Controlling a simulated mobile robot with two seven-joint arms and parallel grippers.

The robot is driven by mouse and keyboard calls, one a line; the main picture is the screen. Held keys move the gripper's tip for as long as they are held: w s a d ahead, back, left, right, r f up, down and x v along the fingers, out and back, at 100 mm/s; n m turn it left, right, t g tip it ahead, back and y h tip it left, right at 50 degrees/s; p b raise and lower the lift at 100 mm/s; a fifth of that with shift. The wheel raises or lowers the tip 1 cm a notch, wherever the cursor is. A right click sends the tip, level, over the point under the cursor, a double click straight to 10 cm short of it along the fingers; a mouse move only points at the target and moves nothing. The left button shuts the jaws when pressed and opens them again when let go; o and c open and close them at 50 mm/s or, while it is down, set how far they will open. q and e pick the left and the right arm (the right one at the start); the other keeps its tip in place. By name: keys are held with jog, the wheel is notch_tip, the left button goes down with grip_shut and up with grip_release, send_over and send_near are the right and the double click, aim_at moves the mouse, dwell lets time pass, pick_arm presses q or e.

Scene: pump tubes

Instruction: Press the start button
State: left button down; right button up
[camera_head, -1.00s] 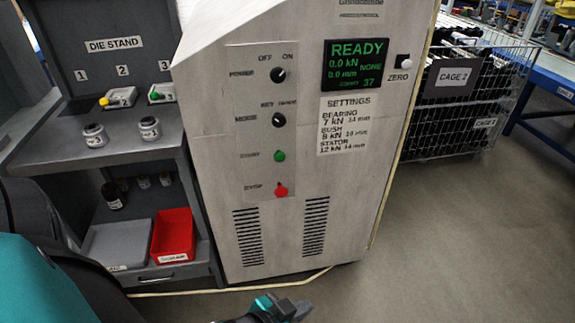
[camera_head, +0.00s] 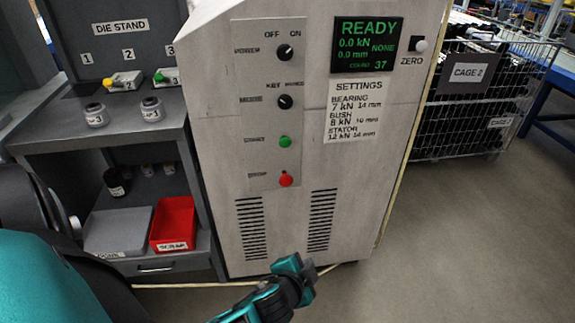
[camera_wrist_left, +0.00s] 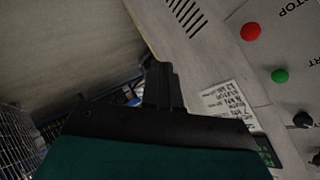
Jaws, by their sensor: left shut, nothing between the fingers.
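The start button (camera_head: 284,142) is a round green button on the light grey panel of the machine, just above the red stop button (camera_head: 285,180). In the left wrist view the green start button (camera_wrist_left: 280,76) and red stop button (camera_wrist_left: 251,31) show at the right. My left gripper (camera_head: 308,268) is in front of the machine's lower part, below both buttons and apart from them. In the left wrist view its fingers (camera_wrist_left: 162,85) are together and empty. My right gripper is not in view.
The machine's display (camera_head: 367,45) reads READY, with a zero button (camera_head: 418,45) beside it. Two black knobs sit above the start button. The die stand (camera_head: 150,125) and a red scrap bin (camera_head: 173,224) are at the left. A wire cage (camera_head: 470,95) stands right. Floor at the right is clear.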

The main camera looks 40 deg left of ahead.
pick_arm(q)
jog(key=w+a+m+t+y+b, duration=0.1)
jog(key=w+a+y+b, duration=0.3)
jog(key=w+a+y, duration=0.15)
jog(key=w+a+r+t+y+b, duration=0.1)
jog(key=w+a+r+y+b, duration=0.2)
jog(key=r+y, duration=0.3)
notch_tip(320, 180, up, 4)
jog(key=shift+w+a+f+y, duration=0.1)
jog(key=shift+w+a+y, duration=0.25)
jog(key=shift+w+a, duration=0.3)
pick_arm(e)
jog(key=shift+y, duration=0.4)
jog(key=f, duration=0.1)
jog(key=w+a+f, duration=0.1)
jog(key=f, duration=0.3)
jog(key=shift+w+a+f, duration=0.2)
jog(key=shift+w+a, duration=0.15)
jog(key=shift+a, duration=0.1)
